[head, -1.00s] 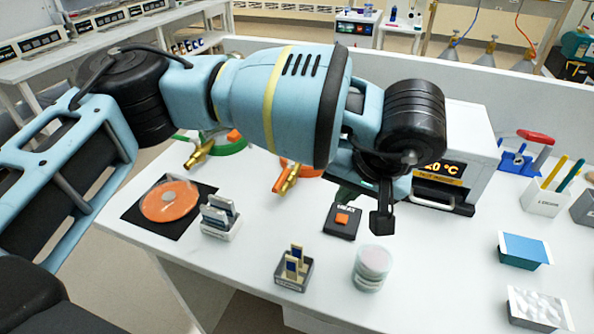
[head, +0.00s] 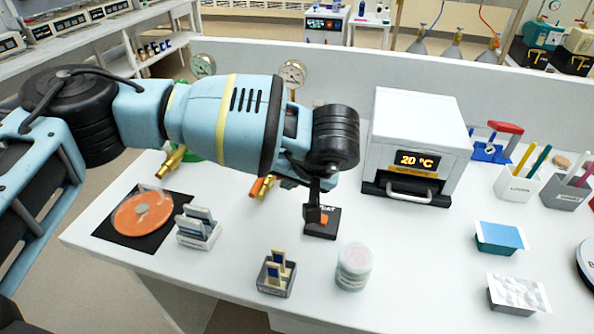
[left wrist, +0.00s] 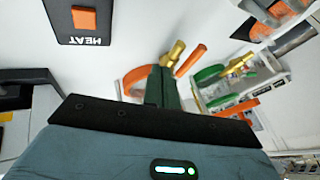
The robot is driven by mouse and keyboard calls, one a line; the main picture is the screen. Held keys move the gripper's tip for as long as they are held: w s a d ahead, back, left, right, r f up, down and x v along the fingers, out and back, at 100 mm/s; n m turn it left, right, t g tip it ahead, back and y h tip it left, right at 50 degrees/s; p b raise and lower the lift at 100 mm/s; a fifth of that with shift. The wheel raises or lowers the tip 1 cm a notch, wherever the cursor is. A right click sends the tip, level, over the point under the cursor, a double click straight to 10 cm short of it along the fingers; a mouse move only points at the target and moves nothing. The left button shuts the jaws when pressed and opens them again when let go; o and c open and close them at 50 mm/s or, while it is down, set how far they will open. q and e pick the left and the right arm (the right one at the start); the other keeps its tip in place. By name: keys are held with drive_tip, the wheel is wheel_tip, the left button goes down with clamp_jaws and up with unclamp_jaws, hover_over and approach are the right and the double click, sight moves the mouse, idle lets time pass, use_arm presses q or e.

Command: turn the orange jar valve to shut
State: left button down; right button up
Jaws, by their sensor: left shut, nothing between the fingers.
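The orange jar valve (head: 262,187) shows a brass body with orange on it, partly hidden behind my left arm in the head view. In the left wrist view its brass stem (left wrist: 174,52) stands beside an orange bar (left wrist: 191,60), with an orange ring (left wrist: 134,79) to the left. My left gripper (head: 314,222) is shut and empty, pointing down, and overlaps the HEAT switch in the head view. In the left wrist view its fingertips (left wrist: 161,72) appear just below the brass stem; I cannot tell whether they touch it. My right gripper is not in view.
A green-ringed valve (head: 172,160) is left of the orange one. The HEAT switch (head: 320,231) is close by. An oven (head: 418,128) reading 20 °C stands to the right. A slide rack (head: 198,229) and stacked dishes (head: 353,268) are nearer the front.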

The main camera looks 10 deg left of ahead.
sight(260, 180)
use_arm(q)
drive_tip(key=a, duration=0.1)
drive_tip(key=a+f, duration=0.1)
drive_tip(key=a, duration=0.1)
drive_tip(key=a+p, duration=0.1)
drive_tip(key=shift+w+a+f, duration=0.2)
drive_tip(key=shift+w+f, duration=0.05)
drive_tip(key=shift+f, duration=0.05)
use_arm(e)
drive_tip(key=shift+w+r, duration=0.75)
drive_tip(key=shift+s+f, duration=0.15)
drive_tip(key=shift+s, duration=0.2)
use_arm(q)
drive_tip(key=shift+s+a+m, duration=0.1)
drive_tip(key=shift+a+m, duration=0.1)
drive_tip(key=shift+m, duration=0.2)
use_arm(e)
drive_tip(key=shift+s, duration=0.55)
